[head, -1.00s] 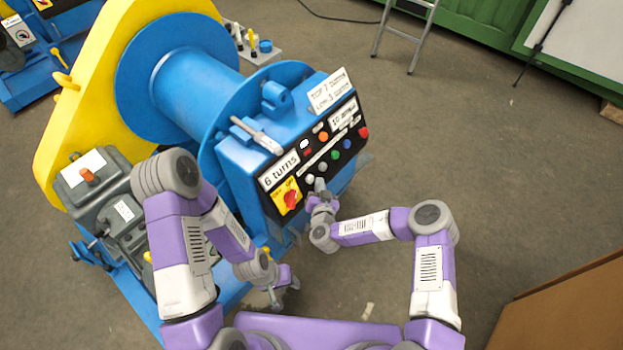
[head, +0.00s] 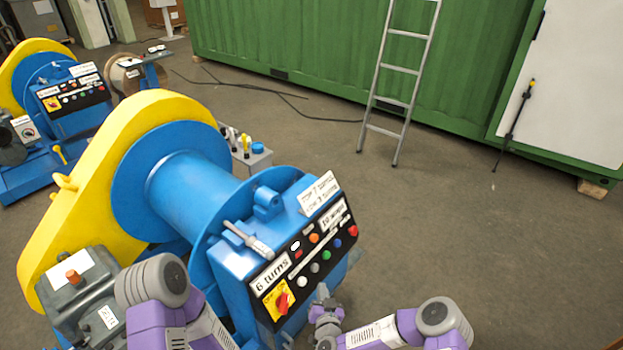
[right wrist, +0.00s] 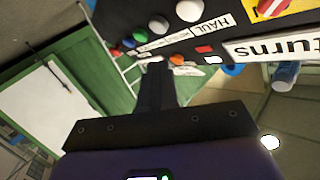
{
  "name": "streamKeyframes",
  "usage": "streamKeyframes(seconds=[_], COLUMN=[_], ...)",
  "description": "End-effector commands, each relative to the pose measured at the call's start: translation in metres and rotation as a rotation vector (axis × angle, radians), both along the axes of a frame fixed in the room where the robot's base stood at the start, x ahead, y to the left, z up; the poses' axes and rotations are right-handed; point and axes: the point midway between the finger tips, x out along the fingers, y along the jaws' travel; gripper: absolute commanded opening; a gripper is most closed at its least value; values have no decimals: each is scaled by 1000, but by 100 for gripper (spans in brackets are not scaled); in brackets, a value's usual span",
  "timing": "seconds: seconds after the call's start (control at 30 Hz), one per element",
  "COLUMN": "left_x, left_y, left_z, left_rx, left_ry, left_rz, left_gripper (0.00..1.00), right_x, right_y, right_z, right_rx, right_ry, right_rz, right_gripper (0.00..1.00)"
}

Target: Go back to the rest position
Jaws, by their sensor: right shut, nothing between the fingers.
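The panel carries a red rotary switch (head: 282,303) on a yellow plate, coloured buttons and a "6 turns" label (head: 271,275). My left arm (head: 160,290) enters at the bottom left; its gripper is below the picture.
The winch's blue drum (head: 190,190) and yellow guard (head: 60,235) fill the left. A second winch (head: 70,110) stands behind it. A ladder (head: 400,75) leans on a green container (head: 300,45). The floor (head: 470,230) to the right is clear.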

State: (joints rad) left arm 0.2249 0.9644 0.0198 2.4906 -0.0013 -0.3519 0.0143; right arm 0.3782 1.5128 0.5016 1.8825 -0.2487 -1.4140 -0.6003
Motion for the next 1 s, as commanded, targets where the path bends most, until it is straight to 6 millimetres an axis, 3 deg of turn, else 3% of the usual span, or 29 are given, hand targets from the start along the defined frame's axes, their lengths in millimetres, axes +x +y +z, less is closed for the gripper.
streamKeyframes(seconds=[0.17, 0.27, 0.37, 0.5, 0.6, 0.7, 0.83, 1.0], left_x=[0, 0, 0, 0, 0, 0, 0, 0], left_y=[0, 0, 0, 0, 0, 0, 0, 0], left_z=[0, 0, 0, 0, 0, 0, 0, 0], left_rx=[0, 0, 0, 0, 0, 0, 0, 0], left_ry=[0, 0, 0, 0, 0, 0, 0, 0], left_rz=[0, 0, 0, 0, 0, 0, 0, 0], left_gripper=[43, 43, 43, 43, 43, 43, 43, 43], right_x=[-9, -34, -79, -162, -216, -256, -284, -290], right_y=[4, 8, 2, -31, -57, -75, -86, -88], right_z=[-6, -21, -44, -66, -69, -65, -60, -59], right_rx=[5, 17, 33, 62, 89, 116, 139, 144], right_ry=[53, 188, 419, 798, 1033, 1196, 1305, 1329], right_rz=[56, 161, 267, 312, 278, 233, 193, 184], right_gripper=[0, 0, 0, 0, 0, 0, 0, 0])
